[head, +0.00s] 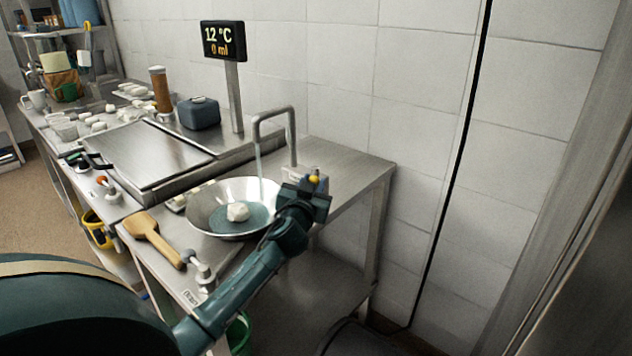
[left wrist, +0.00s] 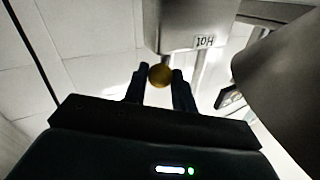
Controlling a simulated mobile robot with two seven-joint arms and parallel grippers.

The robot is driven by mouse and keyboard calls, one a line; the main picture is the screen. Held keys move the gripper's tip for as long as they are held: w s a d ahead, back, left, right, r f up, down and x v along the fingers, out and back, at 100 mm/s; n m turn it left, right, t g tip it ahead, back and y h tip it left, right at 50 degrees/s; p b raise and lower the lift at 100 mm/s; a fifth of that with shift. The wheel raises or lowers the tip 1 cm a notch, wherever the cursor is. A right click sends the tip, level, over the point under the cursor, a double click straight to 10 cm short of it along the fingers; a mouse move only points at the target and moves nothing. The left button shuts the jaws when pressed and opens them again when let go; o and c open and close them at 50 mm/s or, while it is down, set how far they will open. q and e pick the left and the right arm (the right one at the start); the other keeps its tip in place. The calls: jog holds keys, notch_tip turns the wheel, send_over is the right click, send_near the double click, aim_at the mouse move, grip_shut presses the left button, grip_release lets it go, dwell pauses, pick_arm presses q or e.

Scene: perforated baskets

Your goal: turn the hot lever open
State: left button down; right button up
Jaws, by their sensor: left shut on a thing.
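The hot lever's yellow knob (head: 315,178) shows at the right of the sink tap. In the left wrist view the round yellow knob (left wrist: 160,75) sits between the two fingertips, below a grey block labelled HOT (left wrist: 205,41), which appears upside down. My left gripper (head: 311,186) is shut on this knob; its fingers (left wrist: 160,83) show dark on both sides of it. The lever's stem is mostly hidden. The tap (head: 274,112) runs a thin stream of water into a metal bowl (head: 200,211) holding a white lump (head: 238,212). My right gripper is not in view.
A display (head: 223,41) reads 12 °C and 0 ml. A wooden paddle (head: 152,236) and a small lever fitting (head: 200,266) are at the counter's front. The bare counter (head: 352,160) lies right of the tap, against the tiled wall.

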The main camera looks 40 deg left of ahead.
pick_arm(q)
jog(key=shift+f, duration=0.1)
dwell(0.4)
jog(key=c, duration=1.1)
grip_release()
jog(key=shift+c, duration=0.2)
jog(key=v, duration=1.3)
jog(key=shift+s+a+b, duration=0.15)
jog(key=shift+s+b, duration=0.05)
jog(key=shift+b, duration=0.15)
